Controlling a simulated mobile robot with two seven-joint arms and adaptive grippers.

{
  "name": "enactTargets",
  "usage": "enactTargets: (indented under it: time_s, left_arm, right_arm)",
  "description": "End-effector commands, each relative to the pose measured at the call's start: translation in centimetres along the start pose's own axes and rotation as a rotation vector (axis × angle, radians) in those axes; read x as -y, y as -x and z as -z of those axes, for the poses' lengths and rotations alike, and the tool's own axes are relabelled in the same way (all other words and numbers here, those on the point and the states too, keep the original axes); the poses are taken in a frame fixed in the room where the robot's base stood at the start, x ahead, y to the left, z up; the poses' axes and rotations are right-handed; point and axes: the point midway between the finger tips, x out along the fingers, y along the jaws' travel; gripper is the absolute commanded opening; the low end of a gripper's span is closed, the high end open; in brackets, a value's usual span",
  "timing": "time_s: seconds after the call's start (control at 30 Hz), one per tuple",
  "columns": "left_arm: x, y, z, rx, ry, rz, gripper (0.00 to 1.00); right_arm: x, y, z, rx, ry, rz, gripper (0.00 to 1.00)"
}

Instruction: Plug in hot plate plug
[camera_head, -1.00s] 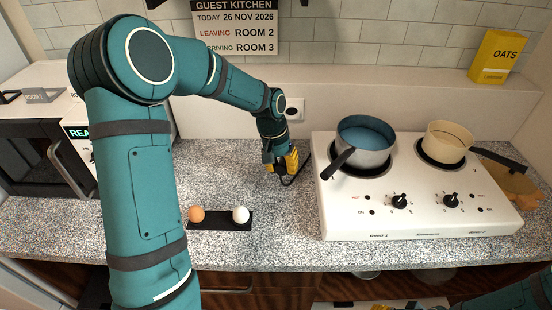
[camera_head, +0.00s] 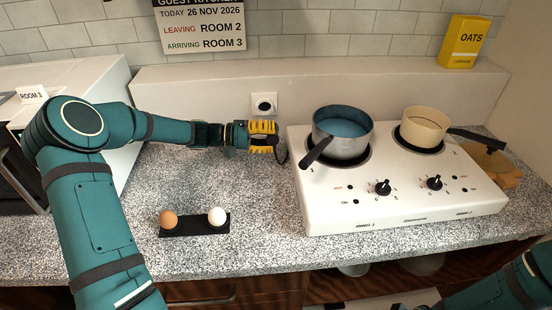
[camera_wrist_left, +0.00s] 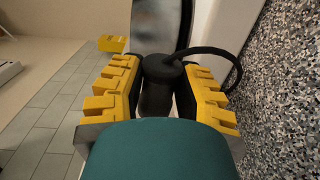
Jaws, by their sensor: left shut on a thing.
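The white hot plate (camera_head: 400,208) stands on the speckled counter at the right. My left gripper (camera_head: 264,137), with yellow fingers, is beside its left edge, in front of and just below the wall socket (camera_head: 264,104). In the left wrist view the yellow fingers (camera_wrist_left: 160,92) are shut on a black plug (camera_wrist_left: 158,70), whose cord (camera_wrist_left: 215,54) curves away to the right. In the head view the plug is mostly hidden by the fingers. It is apart from the socket. Of my right arm only a link shows at the bottom right; its gripper is not visible.
A blue-lined pot (camera_head: 342,128) and a cream pan (camera_head: 425,126) sit on the burners, the pot handle pointing front left. A brown and a white egg lie on a black holder (camera_head: 195,231). A yellow oats box (camera_head: 463,42) stands on the ledge.

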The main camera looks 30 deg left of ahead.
Motion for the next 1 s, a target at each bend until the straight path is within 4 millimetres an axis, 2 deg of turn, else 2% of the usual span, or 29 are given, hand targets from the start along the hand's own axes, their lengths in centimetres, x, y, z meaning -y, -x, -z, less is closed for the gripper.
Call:
enactTargets:
  time_s: [0.2,0.37,0.8,1.0]
  left_arm:
    - [-0.8,1.2,1.5,-0.067,0.003,-0.061,0.0]
    - [-0.9,1.2,2.5,-0.069,0.001,-0.065,0.0]
    - [-0.8,1.5,6.5,-0.068,0.002,-0.062,0.0]
    - [-0.8,1.5,7.3,-0.067,0.003,-0.061,0.0]
  right_arm:
    - [-0.1,-0.4,-0.1,0.002,0.001,0.0,0.47]
    - [-0.1,-0.2,-0.1,0.002,0.001,0.0,0.47]
    - [0.0,0.0,-0.1,0.004,0.0,0.0,0.47]
    - [0.0,-0.1,-0.1,0.003,0.0,0.0,0.47]
